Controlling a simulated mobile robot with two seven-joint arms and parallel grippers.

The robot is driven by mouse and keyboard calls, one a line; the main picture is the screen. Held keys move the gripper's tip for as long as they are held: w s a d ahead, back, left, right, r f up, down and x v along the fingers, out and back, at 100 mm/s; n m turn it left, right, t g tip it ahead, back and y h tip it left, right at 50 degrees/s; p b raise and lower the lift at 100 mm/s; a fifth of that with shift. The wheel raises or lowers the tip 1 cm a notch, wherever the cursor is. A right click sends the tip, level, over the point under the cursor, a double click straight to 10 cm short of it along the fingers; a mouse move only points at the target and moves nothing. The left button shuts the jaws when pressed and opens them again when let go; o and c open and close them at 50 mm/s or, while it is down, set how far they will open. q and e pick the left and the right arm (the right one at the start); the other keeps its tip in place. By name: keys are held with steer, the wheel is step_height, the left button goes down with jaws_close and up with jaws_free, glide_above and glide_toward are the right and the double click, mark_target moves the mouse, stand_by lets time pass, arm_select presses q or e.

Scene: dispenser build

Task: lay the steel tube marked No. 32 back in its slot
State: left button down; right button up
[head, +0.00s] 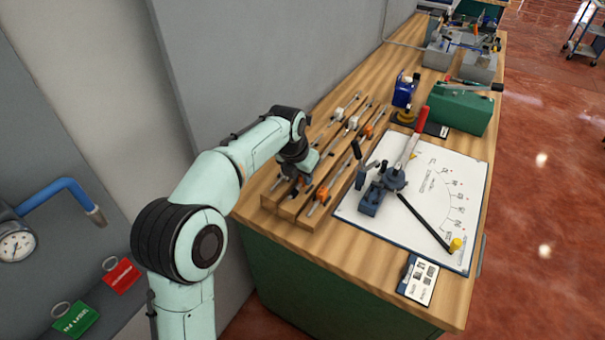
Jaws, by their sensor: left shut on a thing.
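A wooden rack (288,208) with long slots lies on the workbench in the middle of the view. Several thin steel tubes with orange or white fittings lie in it, one of them a tube with an orange collar (321,194). My left gripper (297,182) points down at the rack's near left part. It is shut on a slim thing that looks like a steel tube, mostly hidden by the gripper. No number can be read, and I cannot tell whether this tube touches its slot. My right gripper is not in view.
Right of the rack, a bending tool (381,187) with a red-handled lever (410,142) stands on a white angle chart (448,197). A green toolbox (467,109) and a blue device (404,89) stand farther back. A grey wall (262,60) borders the bench on the left.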

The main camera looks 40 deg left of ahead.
arm_select(q)
steer(key=shift+f+b, duration=0.5)
steer(key=shift+f, duration=0.4)
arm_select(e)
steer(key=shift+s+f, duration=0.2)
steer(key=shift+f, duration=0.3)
arm_select(q)
steer(key=c, duration=0.9)
jaws_free()
steer(key=shift+a+r, duration=0.1)
steer(key=shift+r, duration=0.05)
steer(key=shift+r+p, duration=1.1)
steer(key=shift+r, duration=0.1)
steer(key=shift+r+p, duration=1.6)
steer(key=shift+r, duration=0.65)
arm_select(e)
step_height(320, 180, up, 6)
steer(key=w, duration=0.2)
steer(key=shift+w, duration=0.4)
arm_select(q)
steer(key=shift+f, duration=0.1)
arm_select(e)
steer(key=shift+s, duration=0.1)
